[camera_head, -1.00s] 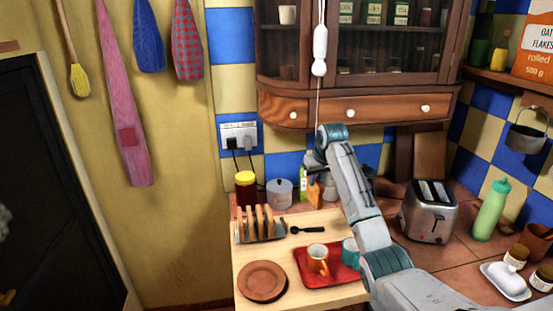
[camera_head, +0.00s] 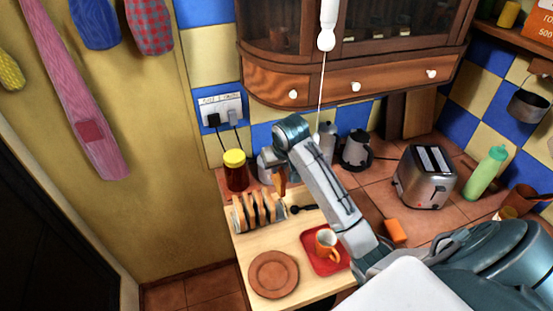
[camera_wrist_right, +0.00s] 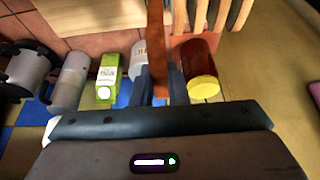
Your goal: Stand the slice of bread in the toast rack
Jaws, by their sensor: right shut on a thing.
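The slice of bread (camera_head: 280,184) is brown and held in my right gripper (camera_head: 279,168). In the right wrist view the bread (camera_wrist_right: 155,45) shows nearly edge-on, upright between the two fingers of the gripper (camera_wrist_right: 160,85). The toast rack (camera_head: 258,212) stands on the pale wooden board, with a row of tan upright dividers. In the head view the bread is just beyond the rack's right end. Part of the rack (camera_wrist_right: 228,14) shows at the top right of the wrist view. My left gripper is not in view.
A yellow-lidded jar (camera_head: 235,171) stands behind the rack. A dark spoon (camera_head: 304,208) lies right of the rack. A toaster (camera_head: 426,178) stands further right.

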